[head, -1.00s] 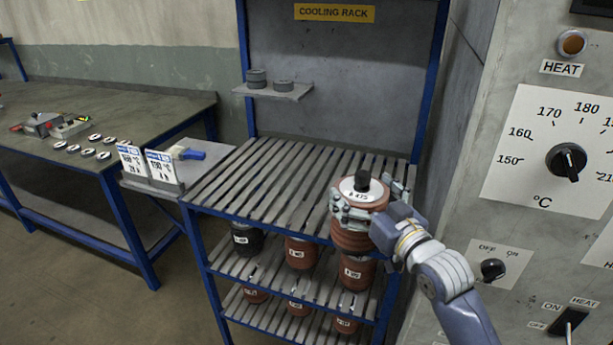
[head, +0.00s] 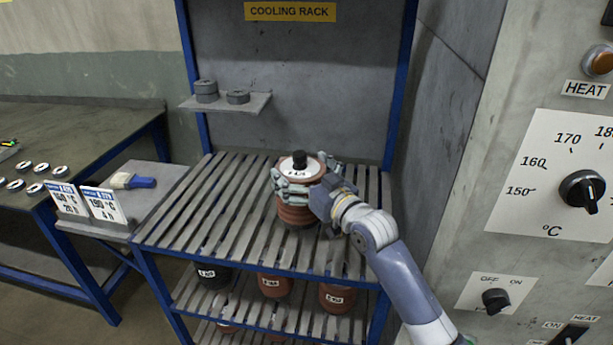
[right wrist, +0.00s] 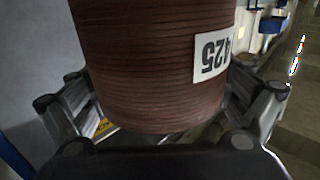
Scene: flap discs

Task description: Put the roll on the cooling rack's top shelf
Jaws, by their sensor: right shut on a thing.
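The roll (head: 297,214) is a reddish-brown ribbed cylinder with a white labelled top and a black knob. It stands upright at the top shelf (head: 215,215) of the cooling rack, over the slats toward the right. I cannot tell whether its base touches them. My right gripper (head: 305,180) is shut around the roll's upper part. The right wrist view shows the roll (right wrist: 150,60) close up between the fingers, with a white label reading 425 upside down. My left gripper is not in view.
Lower shelves hold several rolls, one dark (head: 213,275) and others reddish (head: 275,286). A small ledge (head: 245,104) with grey weights is on the back panel. A side stand (head: 110,232) holds cards and a brush. The heat control panel (head: 545,190) is at right. The top shelf's left is clear.

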